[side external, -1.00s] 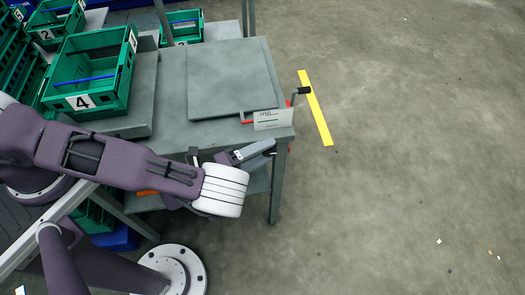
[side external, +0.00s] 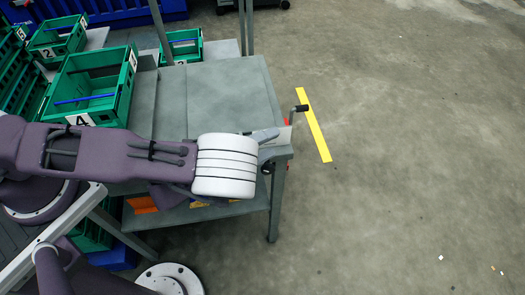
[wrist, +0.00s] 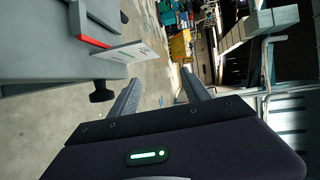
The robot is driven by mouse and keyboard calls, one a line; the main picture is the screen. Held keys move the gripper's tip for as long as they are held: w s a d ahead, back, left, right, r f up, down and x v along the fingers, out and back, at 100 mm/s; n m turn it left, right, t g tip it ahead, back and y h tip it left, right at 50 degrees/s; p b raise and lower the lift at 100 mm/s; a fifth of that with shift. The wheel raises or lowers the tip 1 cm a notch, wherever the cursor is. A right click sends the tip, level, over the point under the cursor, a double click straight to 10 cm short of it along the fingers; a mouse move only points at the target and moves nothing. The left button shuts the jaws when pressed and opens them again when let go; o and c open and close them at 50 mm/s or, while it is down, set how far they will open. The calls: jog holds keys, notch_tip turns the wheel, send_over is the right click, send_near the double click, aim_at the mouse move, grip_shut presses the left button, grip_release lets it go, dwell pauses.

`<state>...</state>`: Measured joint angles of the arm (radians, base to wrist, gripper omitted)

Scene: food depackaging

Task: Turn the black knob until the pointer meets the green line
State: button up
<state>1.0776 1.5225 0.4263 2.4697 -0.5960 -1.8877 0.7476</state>
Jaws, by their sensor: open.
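The black knob (side external: 301,108) is on the end of a crank at the table's right edge. In the wrist view the knob (wrist: 102,92) is just left of my left finger, apart from it. A white card (wrist: 124,51) with a thin green line stands beside it. The red pointer (wrist: 95,41) meets the card's edge, apart from the green line.
The grey table (side external: 225,95) has a flat plate on top. Green crates (side external: 92,90) stand at its left. A yellow floor stripe (side external: 313,125) lies right of the crank, where the floor is clear.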

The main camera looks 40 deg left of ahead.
jog(key=w+d+r+n+g+y, duration=0.2)
jog(key=w+d+r+n, duration=0.15)
jog(key=w+d, duration=0.45)
jog(key=w+a+r+n+g+y, duration=0.25)
jog(key=w+a+r, duration=0.2)
jog(key=w, duration=0.35)
jog(key=m+g, duration=0.9)
jog(key=g, duration=0.2)
send_over(268, 165)
jog(key=shift+t+y, duration=0.25)
notch_tip(268, 165, down, 9)
jog(key=shift+r, duration=0.15)
notch_tip(268, 165, down, 7)
jog(key=shift+s+r, duration=0.1)
jog(key=shift+f, duration=0.35)
grip_shut()
